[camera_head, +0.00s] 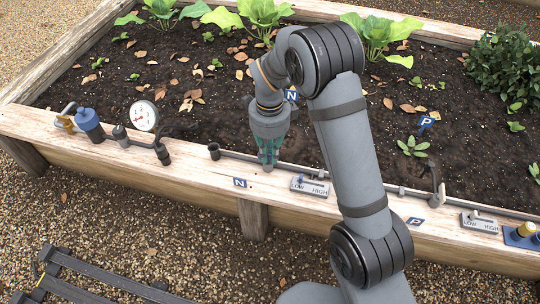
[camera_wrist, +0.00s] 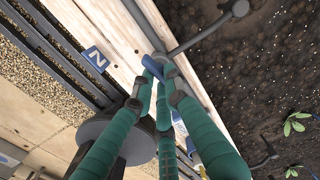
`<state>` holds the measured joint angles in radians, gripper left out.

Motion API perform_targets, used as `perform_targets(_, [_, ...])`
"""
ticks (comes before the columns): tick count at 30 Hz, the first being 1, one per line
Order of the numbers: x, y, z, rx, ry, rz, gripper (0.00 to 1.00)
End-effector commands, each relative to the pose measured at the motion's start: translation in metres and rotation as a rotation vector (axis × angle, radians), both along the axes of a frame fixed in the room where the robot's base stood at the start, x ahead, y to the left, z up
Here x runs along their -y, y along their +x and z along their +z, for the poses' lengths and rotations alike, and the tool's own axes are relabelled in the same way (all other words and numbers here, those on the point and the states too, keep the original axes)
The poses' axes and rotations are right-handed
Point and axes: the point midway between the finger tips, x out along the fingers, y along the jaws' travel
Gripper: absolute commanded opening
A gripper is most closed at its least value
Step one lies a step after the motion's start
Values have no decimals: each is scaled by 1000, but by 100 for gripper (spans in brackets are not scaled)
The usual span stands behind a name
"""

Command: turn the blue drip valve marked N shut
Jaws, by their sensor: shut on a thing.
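My gripper (camera_head: 268,163) points down at the front plank of the raised bed, just right of the blue N plate (camera_head: 240,183). Its green fingers (camera_wrist: 162,95) are closed around the blue valve handle (camera_wrist: 152,67) in the wrist view. The handle shows between the fingertips, beside the grey pipe; its lower part is hidden by the fingers. The N plate also shows in the wrist view (camera_wrist: 96,59), left of the handle. In the head view the gripper hides the valve. I cannot tell how far the handle is turned.
A LOW/HIGH lever plate (camera_head: 310,186) stands close right of my gripper. A pressure gauge (camera_head: 144,116) and a blue cylinder (camera_head: 88,122) stand at left. A P plate (camera_head: 414,221) lies further right. Leafy plants (camera_head: 378,36) grow in the soil behind.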

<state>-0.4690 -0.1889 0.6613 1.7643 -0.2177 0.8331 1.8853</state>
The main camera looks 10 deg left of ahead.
Motion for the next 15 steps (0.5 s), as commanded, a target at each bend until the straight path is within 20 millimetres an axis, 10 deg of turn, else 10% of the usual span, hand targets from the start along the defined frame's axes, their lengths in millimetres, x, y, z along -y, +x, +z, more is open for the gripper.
perform_targets(15, [-1, -1, 0, 0, 0, -161, 0])
